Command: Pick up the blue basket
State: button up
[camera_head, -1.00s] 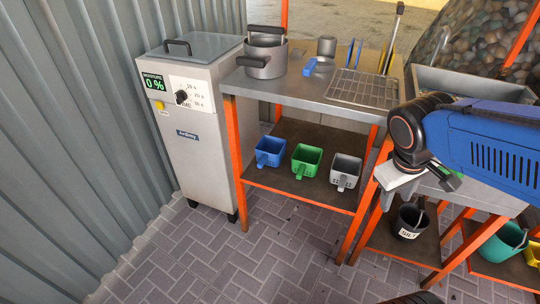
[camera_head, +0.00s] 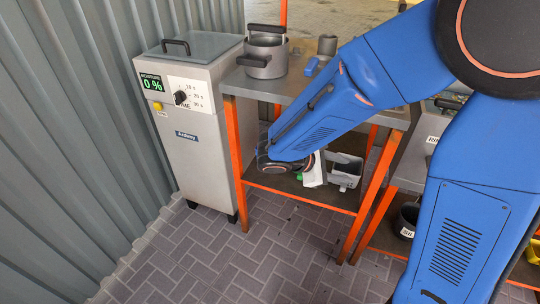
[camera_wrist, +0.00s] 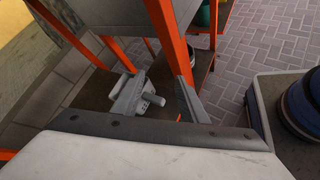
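The blue basket does not show now. My arm and wrist cover its place on the lower shelf (camera_head: 290,187) in the head view. The wrist view does not show it either. A small bit of the green basket (camera_head: 300,177) shows beside my wrist. The grey basket (camera_head: 347,172) stands to the right on the same shelf, and it also shows in the wrist view (camera_wrist: 150,98). My gripper (camera_wrist: 158,80) is at shelf height under the tabletop, pointing toward the grey basket's side. Its fingers look apart with nothing between them.
The orange legs (camera_head: 236,150) and metal tabletop (camera_head: 265,87) frame the shelf tightly around my arm. A grey moisture cabinet (camera_head: 197,150) stands on the left, and pots (camera_head: 264,60) sit on top. Paved floor (camera_head: 240,260) in front is clear.

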jog(key=w+a+f+n+t, duration=0.3)
jog(key=w+a+n+t, duration=0.1)
jog(key=a, duration=0.4)
jog(key=n+t+y, duration=0.5)
jog(key=n+t, duration=0.4)
jog(key=n, duration=0.3)
send_near(259, 167)
jog(key=x, duration=0.8)
jog(key=shift+f, duration=0.1)
jog(key=shift+x, duration=2.75)
jog(key=shift+d, duration=0.15)
grip_shut()
